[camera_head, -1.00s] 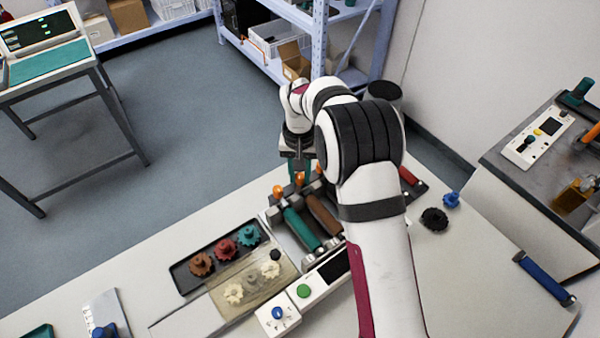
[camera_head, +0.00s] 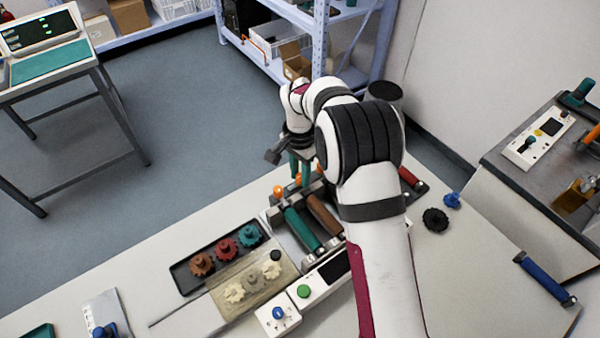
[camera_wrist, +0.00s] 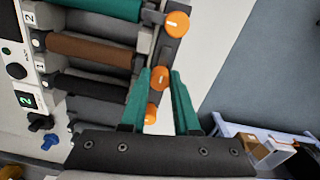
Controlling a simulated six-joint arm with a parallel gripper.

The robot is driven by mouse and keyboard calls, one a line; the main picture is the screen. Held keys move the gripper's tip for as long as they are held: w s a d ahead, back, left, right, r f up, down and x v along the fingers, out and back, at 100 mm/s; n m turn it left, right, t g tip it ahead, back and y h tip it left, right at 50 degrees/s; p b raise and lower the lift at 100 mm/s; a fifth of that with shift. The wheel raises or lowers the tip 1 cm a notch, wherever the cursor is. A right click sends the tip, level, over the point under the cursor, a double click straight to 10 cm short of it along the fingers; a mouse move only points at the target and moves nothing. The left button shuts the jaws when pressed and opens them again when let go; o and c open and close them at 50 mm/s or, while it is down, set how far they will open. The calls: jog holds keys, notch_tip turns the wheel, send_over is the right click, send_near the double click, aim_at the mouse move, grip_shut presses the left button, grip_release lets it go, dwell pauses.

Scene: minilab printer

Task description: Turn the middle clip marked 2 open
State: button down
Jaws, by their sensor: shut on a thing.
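A row of orange clips runs along the printer's edge, beside its rollers. In the wrist view, the middle clip (camera_wrist: 160,78) sits between the two teal fingers of my gripper (camera_wrist: 161,75), which is shut on it. A white mark shows on the clip's face, but its exact angle is hard to read. One neighbouring clip (camera_wrist: 177,24) is above it, and another (camera_wrist: 151,113) is below it, between the finger bases. In the head view, my gripper (camera_head: 299,180) points down at the clips at the rollers' far end, with the held clip mostly hidden.
Teal (camera_head: 302,230) and brown (camera_head: 325,215) rollers lie beside the clips. A dark tray (camera_head: 186,281) with coloured gears is left of the printer. A black gear (camera_head: 435,219) and a blue knob (camera_head: 452,200) lie right of my arm. The floor beyond the table edge is open.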

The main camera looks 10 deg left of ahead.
dwell(0.3)
jog(key=c, duration=0.6)
grip_release()
jog(key=shift+c, duration=0.2)
notch_tip(320, 180, up, 16)
jog(key=shift+f, duration=0.1)
